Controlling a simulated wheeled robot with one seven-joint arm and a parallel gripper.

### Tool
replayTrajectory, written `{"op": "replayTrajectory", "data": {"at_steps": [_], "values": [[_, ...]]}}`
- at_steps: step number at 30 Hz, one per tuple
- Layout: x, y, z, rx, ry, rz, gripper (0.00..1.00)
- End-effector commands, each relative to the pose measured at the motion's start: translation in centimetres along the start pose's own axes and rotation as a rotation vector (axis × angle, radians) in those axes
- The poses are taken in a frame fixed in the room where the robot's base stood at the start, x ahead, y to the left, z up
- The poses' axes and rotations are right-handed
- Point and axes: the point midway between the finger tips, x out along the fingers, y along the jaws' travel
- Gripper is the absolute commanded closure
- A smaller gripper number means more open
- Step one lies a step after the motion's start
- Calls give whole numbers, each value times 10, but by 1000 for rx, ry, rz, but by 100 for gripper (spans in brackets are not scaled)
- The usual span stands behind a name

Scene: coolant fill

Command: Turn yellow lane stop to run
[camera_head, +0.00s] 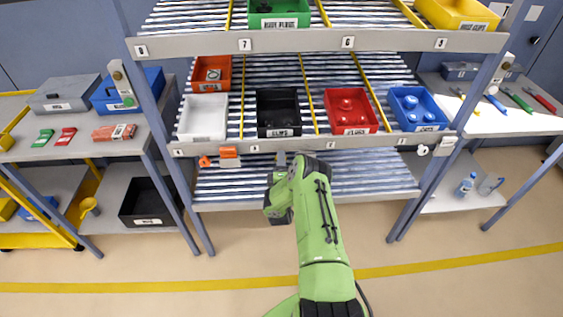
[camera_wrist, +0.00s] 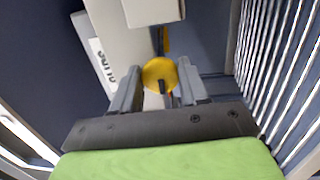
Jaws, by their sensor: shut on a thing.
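The yellow lane stop (camera_wrist: 158,69) is a round yellow knob with a dark bar at its lower edge, in the wrist view. It sits between the two grey fingers of my gripper (camera_wrist: 160,82), which are shut on it. A white block sits just above the knob in that view. In the head view my gripper (camera_head: 282,163) is at the front rail of the middle shelf, below the black bin. The yellow stop cannot be made out there. Which setting the stop points to cannot be read.
The middle shelf's front rail (camera_head: 200,149) carries orange blocks (camera_head: 228,153) left of my gripper and a white round knob (camera_head: 422,150) far right. White, black (camera_head: 278,112), red (camera_head: 350,110) and blue bins stand above. Side tables flank the rack; the floor in front is clear.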

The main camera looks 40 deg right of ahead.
Motion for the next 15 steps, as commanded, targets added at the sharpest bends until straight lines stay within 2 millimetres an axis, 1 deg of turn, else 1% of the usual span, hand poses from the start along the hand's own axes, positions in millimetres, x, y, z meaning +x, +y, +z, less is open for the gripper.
{"op": "replayTrajectory", "data": {"at_steps": [6,7,11,12,15], "values": [[0,0,-1,-3,2,0,100],[0,0,-1,-3,2,0,53],[0,0,-1,-2,2,0,33],[0,0,-1,-2,1,0,32],[0,0,0,-1,1,0,32]]}}
